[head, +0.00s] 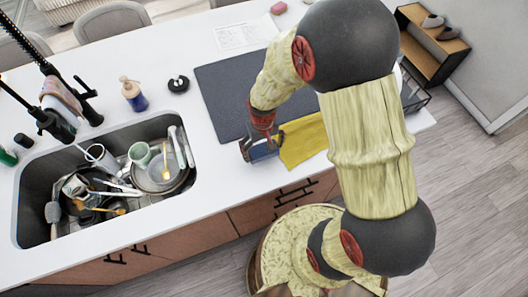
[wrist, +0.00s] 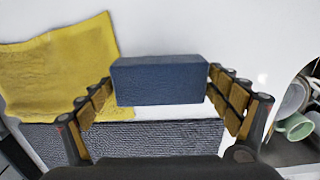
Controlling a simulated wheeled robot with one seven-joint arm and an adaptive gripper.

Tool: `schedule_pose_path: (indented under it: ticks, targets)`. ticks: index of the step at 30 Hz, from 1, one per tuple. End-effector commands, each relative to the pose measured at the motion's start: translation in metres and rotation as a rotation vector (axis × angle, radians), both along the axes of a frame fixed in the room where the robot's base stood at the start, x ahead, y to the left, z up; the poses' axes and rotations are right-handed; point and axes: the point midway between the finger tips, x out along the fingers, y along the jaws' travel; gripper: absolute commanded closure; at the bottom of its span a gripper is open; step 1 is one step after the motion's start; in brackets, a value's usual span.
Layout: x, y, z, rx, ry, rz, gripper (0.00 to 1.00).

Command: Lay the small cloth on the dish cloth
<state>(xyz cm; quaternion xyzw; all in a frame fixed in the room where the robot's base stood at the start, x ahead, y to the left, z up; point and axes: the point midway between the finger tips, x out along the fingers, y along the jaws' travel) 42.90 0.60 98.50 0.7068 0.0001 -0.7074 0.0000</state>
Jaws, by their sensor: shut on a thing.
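My gripper (head: 263,140) is over the front part of the counter. In the wrist view its two fingers (wrist: 162,88) are shut on the sides of the small cloth (wrist: 160,82), a dark blue, block-shaped bundle. In the head view the small cloth (head: 264,152) shows below the fingers, partly hidden by them. I cannot tell whether it touches the counter. The yellow dish cloth (head: 304,140) lies spread just to its right, partly hidden by my arm.
A dark grey mat (head: 225,90) lies behind my gripper. The sink (head: 38,225) at left is full of dishes. White counter (head: 212,165) is bare between sink and gripper.

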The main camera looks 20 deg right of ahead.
Motion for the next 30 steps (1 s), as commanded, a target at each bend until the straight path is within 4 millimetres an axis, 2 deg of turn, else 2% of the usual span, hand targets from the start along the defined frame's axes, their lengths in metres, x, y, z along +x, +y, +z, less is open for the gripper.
schedule_pose_path:
  ticks: [4,11,23,24,30]
  targets:
    - [0.004,-0.005,-0.009,0.000,0.001,-0.002,0.43]
    - [0.006,-0.006,-0.036,0.000,0.002,0.000,0.43]
    - [0.006,-0.006,-0.042,0.000,0.000,0.000,0.43]
    - [0.006,-0.006,-0.041,0.000,0.000,0.000,0.08]
    - [0.006,-0.006,-0.041,0.000,0.000,0.000,0.00]
